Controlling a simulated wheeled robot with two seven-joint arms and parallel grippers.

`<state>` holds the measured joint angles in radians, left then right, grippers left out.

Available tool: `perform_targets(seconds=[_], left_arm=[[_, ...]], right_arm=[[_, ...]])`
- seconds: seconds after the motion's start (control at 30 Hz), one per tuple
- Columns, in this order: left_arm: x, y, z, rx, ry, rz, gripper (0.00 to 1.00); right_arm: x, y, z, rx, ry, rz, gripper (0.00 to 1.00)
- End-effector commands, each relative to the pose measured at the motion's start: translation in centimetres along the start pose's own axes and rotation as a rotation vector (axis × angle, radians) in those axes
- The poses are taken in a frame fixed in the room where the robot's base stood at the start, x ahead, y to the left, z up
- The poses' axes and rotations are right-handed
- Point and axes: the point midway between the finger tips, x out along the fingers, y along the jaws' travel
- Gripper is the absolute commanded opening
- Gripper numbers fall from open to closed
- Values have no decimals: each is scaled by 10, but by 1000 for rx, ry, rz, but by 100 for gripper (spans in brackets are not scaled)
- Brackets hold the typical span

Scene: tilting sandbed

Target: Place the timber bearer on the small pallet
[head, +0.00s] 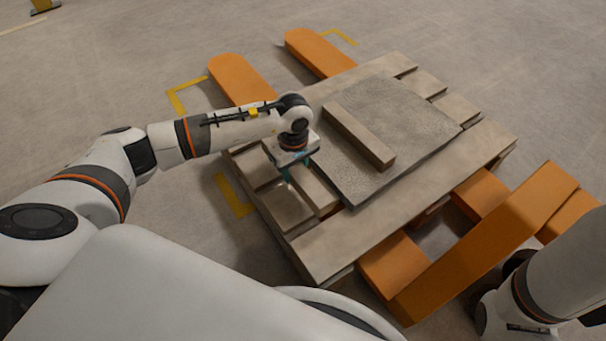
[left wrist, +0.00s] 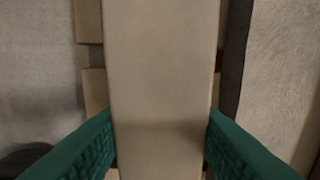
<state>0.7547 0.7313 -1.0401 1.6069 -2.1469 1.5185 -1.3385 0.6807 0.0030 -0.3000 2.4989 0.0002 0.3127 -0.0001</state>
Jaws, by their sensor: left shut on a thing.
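A timber bearer (head: 315,190) is between the fingers of my left gripper (head: 290,178), over the left part of the wooden pallet (head: 345,240), beside a grey slab (head: 405,135). In the left wrist view the green fingers of the left gripper (left wrist: 160,145) press on both sides of the bearer (left wrist: 165,65), which runs up the middle of the picture. I cannot tell whether the bearer touches the pallet boards. A second timber bearer (head: 358,136) lies on the grey slab. My right gripper is out of view.
Orange forks (head: 237,80) stick out beyond the pallet's far side, and an orange frame (head: 485,245) stands at its near right. Yellow corner marks (head: 180,100) are on the concrete floor.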

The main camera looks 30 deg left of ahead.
Motion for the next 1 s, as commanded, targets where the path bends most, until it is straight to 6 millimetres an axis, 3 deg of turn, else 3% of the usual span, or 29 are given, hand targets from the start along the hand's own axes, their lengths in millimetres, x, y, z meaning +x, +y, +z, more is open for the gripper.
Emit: perform_targets(seconds=[0.37, 0.73, 0.77, 0.8, 0.9, 1.0], left_arm=[[45, -1, 0, 0, 1, -1, 10], [47, 0, 0, 0, -1, -1, 10], [46, 0, 0, 0, -1, -1, 44], [46, 0, 0, 0, -1, -1, 50], [46, 0, 0, 0, -1, -1, 62], [46, 0, 0, -1, -1, -1, 62]], right_arm=[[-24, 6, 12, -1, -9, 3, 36], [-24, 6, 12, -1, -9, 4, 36], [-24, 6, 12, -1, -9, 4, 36], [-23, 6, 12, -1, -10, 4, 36], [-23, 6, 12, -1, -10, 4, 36], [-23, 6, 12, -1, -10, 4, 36]])
